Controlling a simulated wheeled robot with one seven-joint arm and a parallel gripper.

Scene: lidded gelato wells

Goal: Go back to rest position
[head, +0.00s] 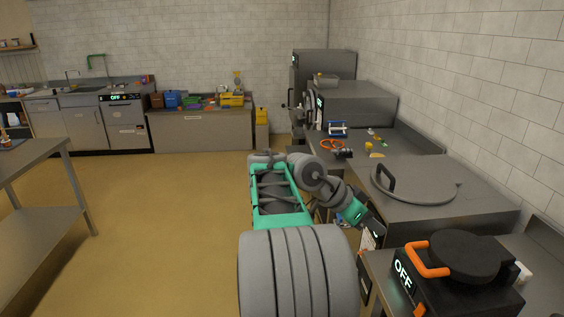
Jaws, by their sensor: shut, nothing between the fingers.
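My arm rises from the bottom middle of the head view, bends at the top and comes down to the right. My gripper (373,228) is at its lower end, small and dark, beside the front edge of the steel counter. It is shut and holds nothing that I can see. A round grey lid (425,184) with a dark upright handle lies flat on the counter, to the right of and above the gripper in the picture.
A black appliance (445,285) with an orange handle and an OFF display stands at the lower right, close to the gripper. Small coloured items and an orange ring (332,145) lie farther along the counter. A steel table (35,152) stands at left. The floor between is clear.

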